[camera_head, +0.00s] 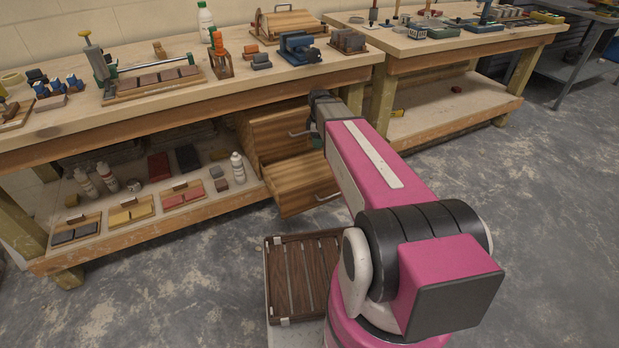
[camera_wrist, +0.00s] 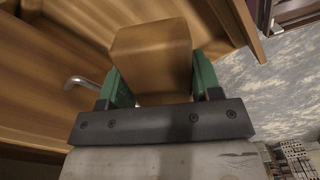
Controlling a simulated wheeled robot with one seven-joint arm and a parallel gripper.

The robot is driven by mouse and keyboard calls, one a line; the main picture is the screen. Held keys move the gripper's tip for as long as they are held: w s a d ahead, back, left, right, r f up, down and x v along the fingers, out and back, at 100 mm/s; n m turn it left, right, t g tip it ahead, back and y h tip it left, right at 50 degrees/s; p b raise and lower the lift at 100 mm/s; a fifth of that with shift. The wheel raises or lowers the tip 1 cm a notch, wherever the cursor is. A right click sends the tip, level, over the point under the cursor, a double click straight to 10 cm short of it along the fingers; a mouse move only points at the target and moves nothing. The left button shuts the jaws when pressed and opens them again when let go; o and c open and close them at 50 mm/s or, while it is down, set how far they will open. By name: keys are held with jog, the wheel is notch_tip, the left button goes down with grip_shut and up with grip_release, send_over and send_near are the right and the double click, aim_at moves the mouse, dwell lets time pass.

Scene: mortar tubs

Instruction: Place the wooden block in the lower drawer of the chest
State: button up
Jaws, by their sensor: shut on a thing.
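The wooden chest (camera_head: 284,133) stands on the lower shelf of the left workbench. Its lower drawer (camera_head: 305,190) is pulled out, with a metal handle on its front. The upper drawer (camera_head: 280,134) looks shut. In the wrist view, my gripper (camera_wrist: 156,74) has its green fingers shut on the wooden block (camera_wrist: 150,45), a plain brown block. The lower drawer's rim (camera_wrist: 238,25) shows to the right of the block. The block appears over the drawer's opening; its height above the bottom is unclear. In the head view, my arm hides the block and most of the gripper (camera_head: 315,137).
The upper drawer's handle (camera_wrist: 85,83) is close to the left of my gripper. The workbench top (camera_head: 220,98) is above the chest. Bottles and trays fill the shelf (camera_head: 160,215) left of it. A slatted dark wooden tray (camera_head: 303,275) is in front of the chest.

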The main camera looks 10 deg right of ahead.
jog(key=f+n, duration=0.2)
jog(key=f, duration=0.6)
jog(key=f+n, duration=0.3)
jog(key=f, duration=0.4)
jog(key=w+f+n, duration=0.1)
jog(key=f+n, duration=0.1)
jog(key=f, duration=0.6)
jog(key=shift+w+f+n, duration=0.1)
jog(key=shift+f+n, duration=0.2)
jog(key=shift+f, duration=0.05)
jog(key=o, duration=1)
jog(key=shift+f, duration=0.1)
jog(key=shift+c, duration=0.2)
